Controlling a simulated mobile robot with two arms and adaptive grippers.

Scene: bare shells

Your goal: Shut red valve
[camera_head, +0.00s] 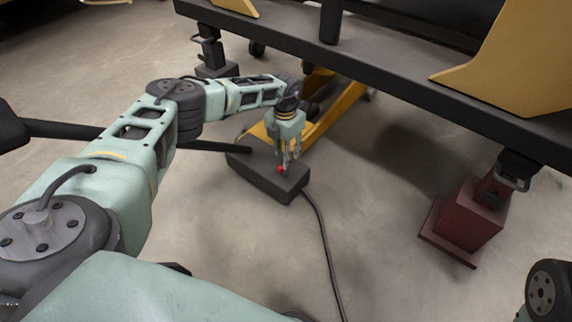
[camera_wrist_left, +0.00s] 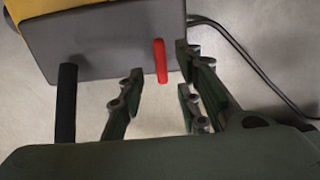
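The red valve is a small red lever (camera_wrist_left: 160,61) that stands out from a dark grey box in the left wrist view. In the head view only a small red spot of it (camera_head: 281,169) shows at my left fingertips. The dark box (camera_head: 262,177) sits low near the floor; its flat face (camera_wrist_left: 110,45) fills the top of the wrist view. My left gripper (camera_head: 288,158) points down at the box. Its fingers (camera_wrist_left: 161,84) are open, spread to either side of the red lever, with visible gaps. My right gripper is out of view.
A black lever (camera_wrist_left: 66,103) stands on the same box, left of the red one. A black cable (camera_head: 325,245) runs from the box across the floor. A dark frame beam (camera_head: 400,90) lies above right, with a dark red support block (camera_head: 464,222) below it.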

